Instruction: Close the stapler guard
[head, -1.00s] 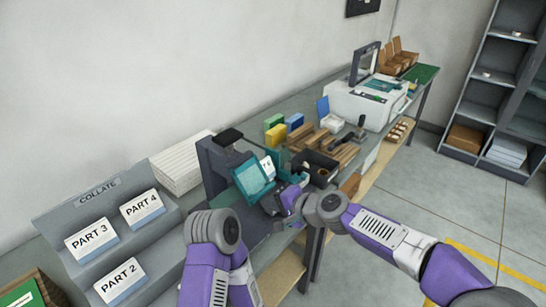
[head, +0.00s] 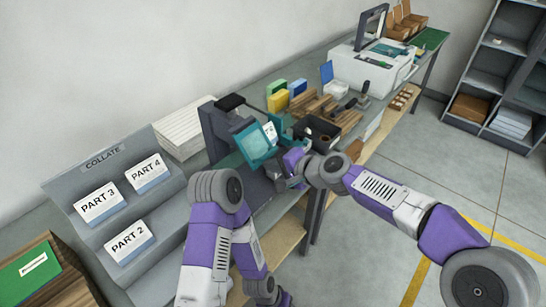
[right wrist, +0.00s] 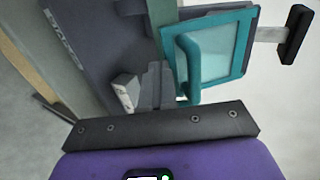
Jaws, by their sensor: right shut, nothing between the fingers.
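The stapler is a dark grey machine (head: 218,128) on the bench, with a black head (head: 230,102) on top. Its guard (head: 254,144) is a teal frame around a clear pane, standing tilted at the machine's front. In the right wrist view the guard (right wrist: 228,42) has a thick teal bar (right wrist: 189,62) along its near edge. My right gripper (head: 286,178) is shut and empty, just below and right of the guard. In the right wrist view its fingers (right wrist: 156,88) are close beside the bar; I cannot tell whether they touch. My left arm is at the bottom; its gripper is not visible.
A grey collating rack (head: 112,205) with PART labels stands at left, with white paper stacks (head: 180,135) behind. A dark bin (head: 322,132), wooden blocks (head: 310,108) and a white printer (head: 368,72) lie farther along the bench. Open floor (head: 440,180) is at right.

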